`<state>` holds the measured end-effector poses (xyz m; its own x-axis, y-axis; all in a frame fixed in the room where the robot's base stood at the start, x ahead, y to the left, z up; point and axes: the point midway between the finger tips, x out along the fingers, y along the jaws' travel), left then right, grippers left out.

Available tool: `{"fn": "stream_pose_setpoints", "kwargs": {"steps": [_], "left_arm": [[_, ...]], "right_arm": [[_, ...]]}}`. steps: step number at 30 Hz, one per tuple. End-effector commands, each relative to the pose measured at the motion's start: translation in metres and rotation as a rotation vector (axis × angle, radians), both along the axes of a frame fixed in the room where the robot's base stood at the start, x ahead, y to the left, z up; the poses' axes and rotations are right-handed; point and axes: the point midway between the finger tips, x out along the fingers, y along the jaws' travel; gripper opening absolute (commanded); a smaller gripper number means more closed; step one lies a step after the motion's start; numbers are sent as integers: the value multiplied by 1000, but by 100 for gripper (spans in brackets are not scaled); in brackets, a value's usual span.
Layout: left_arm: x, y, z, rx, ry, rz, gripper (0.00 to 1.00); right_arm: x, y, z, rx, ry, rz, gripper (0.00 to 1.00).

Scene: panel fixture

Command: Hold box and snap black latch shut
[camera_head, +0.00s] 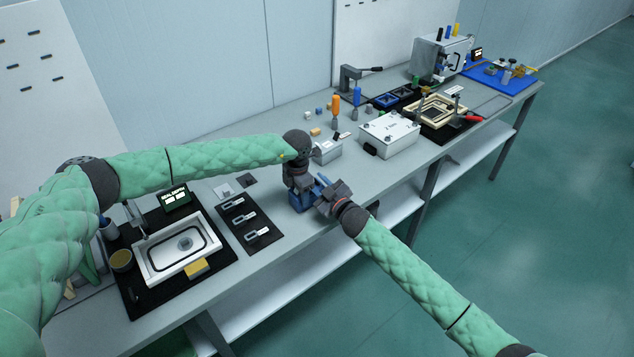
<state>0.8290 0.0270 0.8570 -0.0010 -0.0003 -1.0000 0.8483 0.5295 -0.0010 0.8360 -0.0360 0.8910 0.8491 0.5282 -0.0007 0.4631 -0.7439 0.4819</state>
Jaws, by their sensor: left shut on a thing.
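A small blue box (299,204) sits on the grey bench near its front edge. My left gripper (301,192) reaches down over it from above and is shut on it. My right gripper (324,196) comes in from the right and is close beside the box. A blue piece shows between the two grippers, and I cannot tell if it belongs to the box. The black latch cannot be made out; the grippers cover much of the box. Whether the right gripper is open or shut is too small to tell.
A grey case (328,152) and a white enclosure (389,134) stand behind and to the right. A black mat (249,226) with several metal pieces and a white framed tray (150,262) lie to the left. Upright orange and blue tools stand behind. The bench's front edge is close.

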Motion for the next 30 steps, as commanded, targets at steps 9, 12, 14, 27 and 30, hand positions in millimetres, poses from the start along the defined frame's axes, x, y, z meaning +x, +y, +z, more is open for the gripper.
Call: {"fn": "stream_pose_setpoints", "kwargs": {"steps": [9,12,14,27,30], "left_arm": [[0,0,0,0,0,0,19],[0,0,0,0,0,0,19],[0,0,0,-1,-1,0,19],[0,0,1,-1,-1,0,19],[0,0,1,-1,-1,0,19]], "right_arm": [[-49,-31,-2,-1,2,0,29],[-63,-40,-1,-2,1,0,29],[-71,-45,-1,-1,2,0,29],[-93,-59,-1,0,1,0,29],[-93,-58,0,0,1,0,29]]}}
